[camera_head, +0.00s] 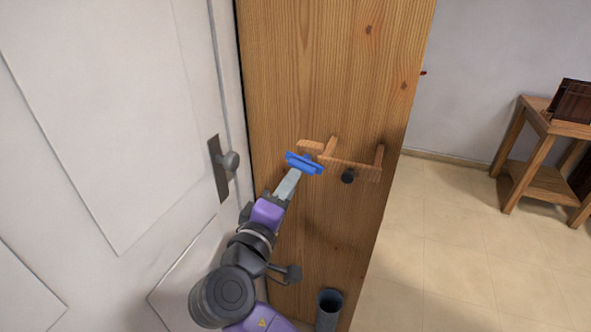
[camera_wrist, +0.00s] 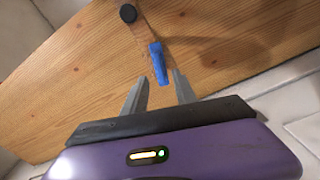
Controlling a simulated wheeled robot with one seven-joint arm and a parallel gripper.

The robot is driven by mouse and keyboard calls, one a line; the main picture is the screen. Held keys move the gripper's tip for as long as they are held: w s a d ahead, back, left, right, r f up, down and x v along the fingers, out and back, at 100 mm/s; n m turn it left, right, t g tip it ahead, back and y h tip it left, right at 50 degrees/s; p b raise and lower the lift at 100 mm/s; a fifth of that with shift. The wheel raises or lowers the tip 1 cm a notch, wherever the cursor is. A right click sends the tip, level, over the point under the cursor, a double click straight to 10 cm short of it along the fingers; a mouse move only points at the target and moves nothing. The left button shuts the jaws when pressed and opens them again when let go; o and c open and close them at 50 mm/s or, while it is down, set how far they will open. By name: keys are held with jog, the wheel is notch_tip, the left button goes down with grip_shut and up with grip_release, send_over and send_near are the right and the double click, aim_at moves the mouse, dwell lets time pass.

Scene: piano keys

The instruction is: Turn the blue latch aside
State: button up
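The blue latch (camera_head: 304,163) is a small bar at the left end of a wooden piece on the tall wooden panel. In the wrist view the blue latch (camera_wrist: 158,64) points toward my gripper, with its near end between the fingertips. My gripper (camera_head: 297,172) reaches up to the latch from below left. In the wrist view my gripper (camera_wrist: 159,76) is open, with a gap visible on each side of the latch. I cannot tell whether a finger touches it. The wooden bar (camera_head: 345,165) beside the latch carries a black knob (camera_head: 348,176), which also shows in the wrist view (camera_wrist: 127,13).
The wooden panel (camera_head: 330,60) stands beside a white door (camera_head: 100,130) with a dark handle (camera_head: 225,162). A dark cylinder (camera_head: 329,305) is low on the panel. A wooden side table (camera_head: 540,130) stands at the right. The floor (camera_head: 450,250) between is clear.

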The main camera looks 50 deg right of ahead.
aim_at(303, 164)
jog(key=x, duration=0.6)
jog(key=shift+p, duration=0.45)
jog(key=shift+d, duration=0.15)
grip_shut()
